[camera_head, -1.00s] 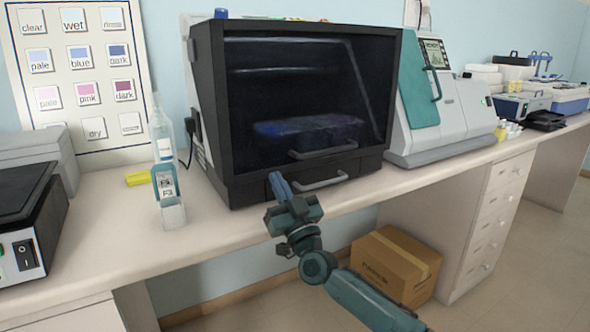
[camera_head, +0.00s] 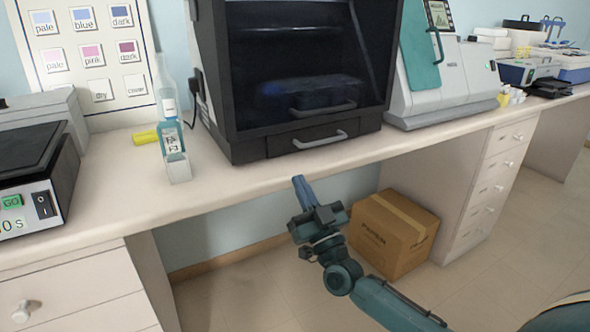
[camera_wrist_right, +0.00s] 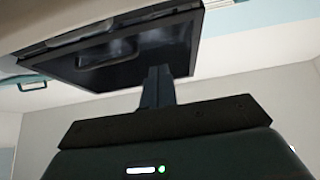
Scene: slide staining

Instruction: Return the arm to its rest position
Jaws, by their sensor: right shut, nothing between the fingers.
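My right gripper (camera_head: 303,190) is in the head view, just in front of the bench's front edge and below the black cabinet's drawer. Its blue fingers are shut with nothing between them and point up toward the bench. My teal right arm runs from it down to the lower right. In the right wrist view the shut fingers (camera_wrist_right: 158,86) stand in front of the dark cabinet front (camera_wrist_right: 140,55), which looks tilted. My left gripper is not in view.
The bench (camera_head: 240,180) carries the black cabinet (camera_head: 240,90), a bottle in a holder (camera_head: 178,170), a yellow object (camera_head: 145,137) and a device with a switch (camera_head: 45,205). A cardboard box (camera_head: 392,235) stands on the floor under the bench, behind my right arm. Drawers (camera_head: 485,185) stand to the right.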

